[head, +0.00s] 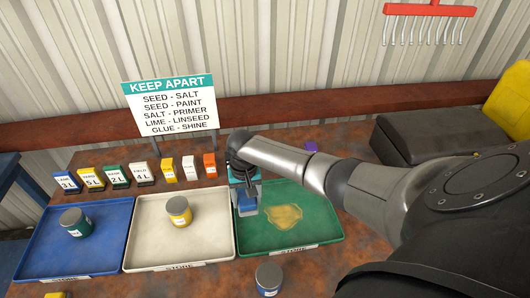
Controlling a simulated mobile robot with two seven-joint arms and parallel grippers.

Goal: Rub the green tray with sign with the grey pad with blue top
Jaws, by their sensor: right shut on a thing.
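The green tray with a sign (325,229) lies at the right of a row of three trays, with a label on its front edge. A yellow-brown smear (284,216) covers part of its middle. My right gripper (245,196) reaches in from the right over the tray's left part, pointing down. It is shut on the grey pad with blue top (248,211), which is mostly hidden by the gripper. The pad is left of the smear, low over the tray; I cannot tell whether it touches the surface. My left gripper is not in view.
A blue tray (40,258) holds a dark green jar (74,222); a white tray (140,238) holds a yellow jar (179,211). A blue jar (268,279) stands in front of the green tray. Several small containers and a sign board (170,104) stand behind. A dark box (430,135) is at right.

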